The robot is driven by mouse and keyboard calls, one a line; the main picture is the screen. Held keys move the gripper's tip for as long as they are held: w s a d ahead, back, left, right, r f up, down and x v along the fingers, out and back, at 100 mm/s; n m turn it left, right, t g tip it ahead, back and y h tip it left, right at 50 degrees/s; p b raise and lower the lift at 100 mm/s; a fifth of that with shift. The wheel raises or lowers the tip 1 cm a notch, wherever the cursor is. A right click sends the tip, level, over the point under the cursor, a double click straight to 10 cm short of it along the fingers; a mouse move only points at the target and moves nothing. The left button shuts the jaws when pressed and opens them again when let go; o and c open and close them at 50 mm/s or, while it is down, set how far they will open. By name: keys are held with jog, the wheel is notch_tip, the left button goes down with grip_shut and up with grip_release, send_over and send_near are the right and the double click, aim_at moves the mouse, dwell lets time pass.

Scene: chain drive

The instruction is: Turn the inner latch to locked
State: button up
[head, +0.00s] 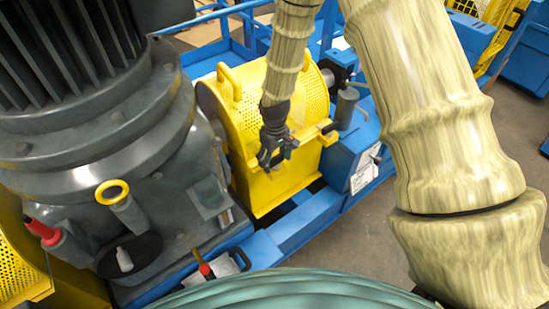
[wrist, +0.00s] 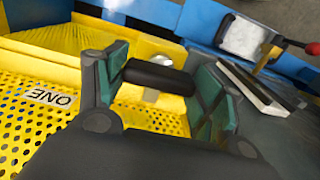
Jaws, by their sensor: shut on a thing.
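My gripper (head: 278,153) is at the front face of the yellow perforated guard (head: 265,190) in the head view. In the wrist view my gripper (wrist: 160,76) has its two green-padded fingers on either side of a dark rounded bar (wrist: 157,77), which looks like the inner latch's handle, and is shut on it. The bar lies across between the pads. The latch's base and any locked or unlocked marks are hidden or too small to read. A second yellow latch part (head: 328,128) with a dark end sits on the guard's right edge.
A large grey motor housing (head: 100,140) stands close on the left. A red-tipped lever (head: 205,268) is low in front, and shows at upper right in the wrist view. A "ONE" label (wrist: 50,97) is on the mesh. Blue frame rails (head: 300,225) run below the guard.

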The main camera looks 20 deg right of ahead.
aim_at(275, 158)
jog(key=o, duration=1)
jog(key=shift+r, duration=0.1)
notch_tip(275, 158, up, 12)
jog(key=shift+f, duration=0.1)
dwell(0.4)
jog(key=s+f+m, duration=0.1)
jog(key=s+f, duration=0.6)
jog(key=f, duration=0.5)
jog(key=s+d+f+m, duration=0.1)
jog(key=s+f, duration=0.4)
jog(key=s, duration=0.4)
jog(key=s+d+f+m, duration=0.1)
jog(key=s+f, duration=0.4)
jog(key=s, duration=0.5)
jog(key=s+d+f+m, duration=0.1)
jog(key=s+f, duration=0.4)
jog(key=s, duration=0.5)
jog(key=shift+d+f+m, duration=0.1)
jog(key=shift+f+m, duration=0.2)
jog(key=shift+f, duration=0.1)
